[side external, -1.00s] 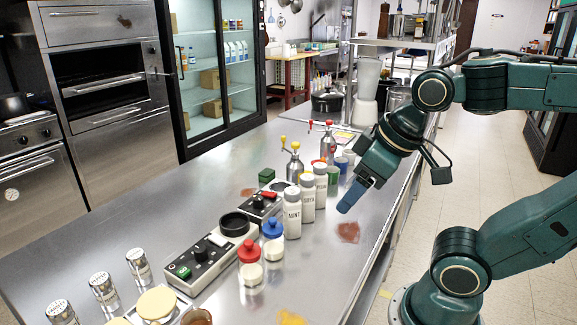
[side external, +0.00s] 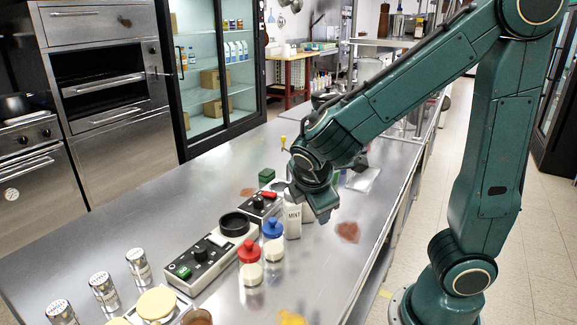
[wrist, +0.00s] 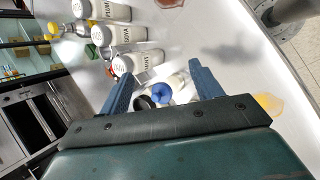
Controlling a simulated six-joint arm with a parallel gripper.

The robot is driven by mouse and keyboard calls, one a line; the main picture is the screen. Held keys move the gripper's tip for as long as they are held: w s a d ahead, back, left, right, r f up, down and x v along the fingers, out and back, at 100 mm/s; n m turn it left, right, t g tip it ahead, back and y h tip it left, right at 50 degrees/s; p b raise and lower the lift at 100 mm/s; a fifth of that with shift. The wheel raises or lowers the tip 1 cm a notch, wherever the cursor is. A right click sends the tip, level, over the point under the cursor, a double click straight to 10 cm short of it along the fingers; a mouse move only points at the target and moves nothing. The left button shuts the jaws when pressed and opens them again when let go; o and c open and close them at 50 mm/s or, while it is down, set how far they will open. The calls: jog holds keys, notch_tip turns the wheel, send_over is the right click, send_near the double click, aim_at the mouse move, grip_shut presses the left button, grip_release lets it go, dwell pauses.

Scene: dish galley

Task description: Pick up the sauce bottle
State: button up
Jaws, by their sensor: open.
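White bottles with printed labels stand in a row. The one reading MINT (side external: 292,222) is nearest in the side view, and my gripper (side external: 311,203) is low beside and partly in front of its top. In the wrist view the MINT bottle (wrist: 138,64) lies just beyond the left finger, with two more labelled bottles (wrist: 122,35) further up. My gripper (wrist: 161,76) is open and nothing is clasped. A blue-capped bottle (wrist: 161,92) shows between the fingers there, and in the side view it (side external: 273,240) stands in front of the MINT bottle. The arm hides the other labelled bottles in the side view.
A red-capped bottle (side external: 250,262) stands next to the blue-capped one. A control box (side external: 198,257) and a black ring (side external: 234,224) lie to the left. Several metal shakers (side external: 103,290) stand at the front left. The right side of the steel counter (side external: 335,262) is mostly clear.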

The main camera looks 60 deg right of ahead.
aim_at(292, 213)
jog(key=w+a+f+n+t+h, duration=0.2)
jog(key=w+n+h, duration=0.3)
jog(key=n, duration=0.6)
jog(key=shift+w+a+t+h, duration=0.2)
jog(key=shift+t+h, duration=0.2)
jog(key=shift+h, duration=0.3)
jog(key=shift+d, duration=0.1)
jog(key=x, duration=0.8)
jog(key=shift+d+f, duration=0.2)
jog(key=shift+w, duration=0.1)
jog(key=shift+x, duration=2.55)
jog(key=c, duration=1.2)
